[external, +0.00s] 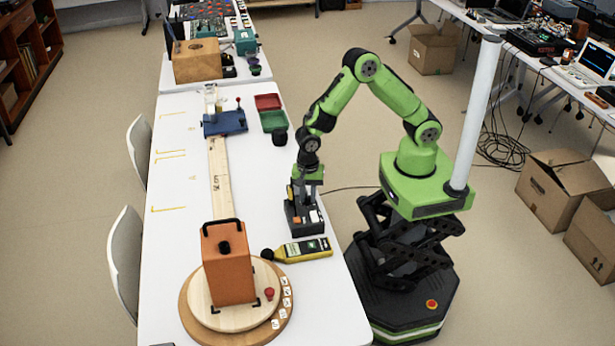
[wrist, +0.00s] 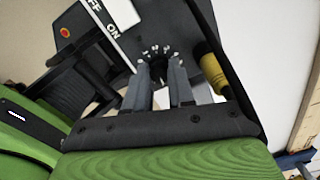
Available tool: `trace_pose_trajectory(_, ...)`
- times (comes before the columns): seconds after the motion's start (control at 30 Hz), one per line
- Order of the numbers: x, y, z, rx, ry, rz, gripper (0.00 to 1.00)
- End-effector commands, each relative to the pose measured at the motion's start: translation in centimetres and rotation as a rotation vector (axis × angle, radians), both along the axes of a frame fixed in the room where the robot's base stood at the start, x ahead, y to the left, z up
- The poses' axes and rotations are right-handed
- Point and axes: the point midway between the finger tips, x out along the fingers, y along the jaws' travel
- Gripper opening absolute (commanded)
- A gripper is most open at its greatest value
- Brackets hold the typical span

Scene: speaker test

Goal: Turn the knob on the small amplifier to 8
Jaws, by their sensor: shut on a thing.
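The small amplifier (external: 304,226) is a dark grey box near the table's right edge, beside my base. In the wrist view its dark top panel (wrist: 188,38) shows a black knob (wrist: 158,70) ringed by white marks. The numbers and the knob's pointer are too small to read. My gripper (external: 303,200) reaches straight down over the amplifier. In the wrist view its two grey fingers (wrist: 161,82) are closed on the knob from both sides. The fingers hide part of the knob and the lower marks. A white label (wrist: 108,22) reads "ON" and partly "OFF".
A yellow sound meter (external: 303,249) lies just in front of the amplifier. An orange speaker box (external: 228,270) stands on a round wooden turntable (external: 190,318). A wooden plank (external: 219,170) runs to a blue stand (external: 226,124). Red (external: 267,102) and green trays (external: 273,121) lie farther back.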

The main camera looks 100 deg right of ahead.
Motion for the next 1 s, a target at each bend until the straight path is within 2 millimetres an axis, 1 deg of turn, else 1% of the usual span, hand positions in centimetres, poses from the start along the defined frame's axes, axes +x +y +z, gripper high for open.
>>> trace_pose_trajectory(0.3, 0.18, 0.01, 0.14, 0.0, -0.006, -0.107, 0.0)
trace_pose_trajectory(0.8, 0.18, 0.02, 0.15, 0.001, -0.007, -0.124, 0.0)
trace_pose_trajectory(0.83, 0.19, 0.03, 0.15, 0.001, -0.007, -0.124, 0.25)
trace_pose_trajectory(0.9, 0.17, 0.02, 0.14, 0.001, -0.007, -0.123, 0.35)
trace_pose_trajectory(1.0, 0.13, 0.01, 0.1, 0.001, -0.004, -0.123, 0.49)
